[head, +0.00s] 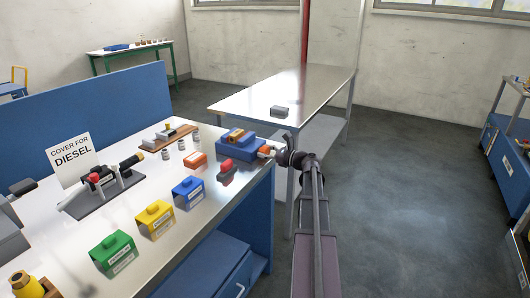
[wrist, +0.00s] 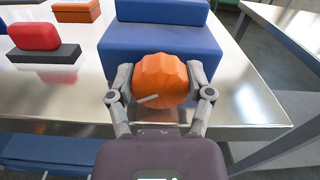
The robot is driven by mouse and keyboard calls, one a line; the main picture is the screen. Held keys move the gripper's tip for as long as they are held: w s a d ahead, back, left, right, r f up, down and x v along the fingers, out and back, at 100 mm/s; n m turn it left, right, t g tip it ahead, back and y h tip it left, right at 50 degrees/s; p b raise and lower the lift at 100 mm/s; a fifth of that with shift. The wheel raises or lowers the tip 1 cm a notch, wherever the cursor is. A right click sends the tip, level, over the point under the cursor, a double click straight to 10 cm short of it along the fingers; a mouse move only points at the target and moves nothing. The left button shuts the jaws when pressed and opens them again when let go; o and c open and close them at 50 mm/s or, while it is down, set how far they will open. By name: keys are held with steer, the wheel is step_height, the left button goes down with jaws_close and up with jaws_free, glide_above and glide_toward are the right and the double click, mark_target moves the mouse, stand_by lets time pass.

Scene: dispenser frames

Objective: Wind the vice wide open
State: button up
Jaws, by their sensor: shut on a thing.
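The blue vice (head: 240,148) stands at the right end of the steel-topped bench. Its blue body also shows in the wrist view (wrist: 160,42). An orange faceted knob (wrist: 160,80) with a pale line on it sits at the near face of the vice. My gripper (wrist: 160,98) has one finger on each side of the knob and is shut on it. In the head view my gripper (head: 279,155) reaches the vice's right side. How far apart the vice jaws stand is hard to tell from here.
A red-topped block (wrist: 35,42) and an orange block (wrist: 77,11) lie left of the vice. Blue (head: 188,192), yellow (head: 156,219) and green (head: 115,253) boxes line the bench front. A second steel table (head: 300,90) stands behind.

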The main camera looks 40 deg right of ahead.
steer(key=shift+n, duration=0.5)
steer(key=shift+a+n, duration=0.15)
steer(key=shift+n, duration=2.25)
steer(key=o, duration=1.1)
steer(key=shift+w, duration=0.1)
steer(key=shift+o, duration=0.2)
steer(key=shift+m, duration=0.3)
steer(key=m, duration=0.5)
steer(key=v, duration=1.4)
